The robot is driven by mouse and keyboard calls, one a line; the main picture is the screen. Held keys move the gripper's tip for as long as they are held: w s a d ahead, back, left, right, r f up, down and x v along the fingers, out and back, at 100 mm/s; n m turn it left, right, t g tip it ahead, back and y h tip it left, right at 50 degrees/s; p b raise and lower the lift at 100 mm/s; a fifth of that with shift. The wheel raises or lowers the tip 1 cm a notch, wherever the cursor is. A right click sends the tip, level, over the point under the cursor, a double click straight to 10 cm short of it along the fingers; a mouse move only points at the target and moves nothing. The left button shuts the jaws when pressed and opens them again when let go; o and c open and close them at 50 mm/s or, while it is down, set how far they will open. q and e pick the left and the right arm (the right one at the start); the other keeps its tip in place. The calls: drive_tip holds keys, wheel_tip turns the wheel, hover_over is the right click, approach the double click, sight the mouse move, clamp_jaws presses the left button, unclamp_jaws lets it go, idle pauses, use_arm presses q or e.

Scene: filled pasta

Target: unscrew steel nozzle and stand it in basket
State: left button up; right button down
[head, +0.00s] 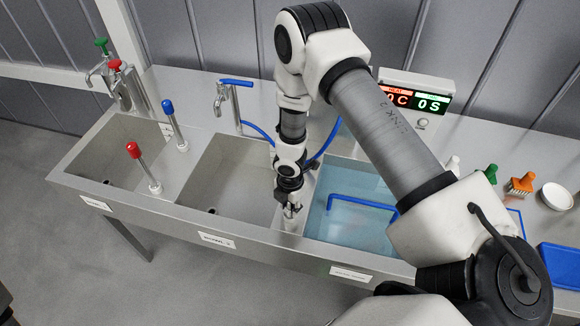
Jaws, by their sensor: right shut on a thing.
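My right gripper (291,209) points down over the divider between the middle basin and the water-filled basin. It is shut on a small steel piece, which looks like the steel nozzle (291,223); the fingers hide much of it. I cannot tell whether it is still threaded on something below. A blue bent bar (362,202) shows in the water-filled basin (340,232); it may belong to the basket, but my right arm covers part of that basin. My left gripper is not in view.
The middle basin (230,170) and left basin (112,150) look empty. Red-handled (133,151) and blue-handled (168,108) posts stand between them. A tap (236,100) with blue hose is behind. Brushes (521,184), a white bowl (557,196) and a blue tray (562,264) lie right.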

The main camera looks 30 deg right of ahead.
drive_tip(key=n, duration=0.3)
drive_tip(key=shift+n, duration=0.4)
drive_tip(key=shift+n, duration=0.9)
drive_tip(key=n, duration=0.3)
drive_tip(key=shift+n, duration=0.4)
drive_tip(key=n, duration=0.3)
drive_tip(key=c, duration=0.7)
unclamp_jaws()
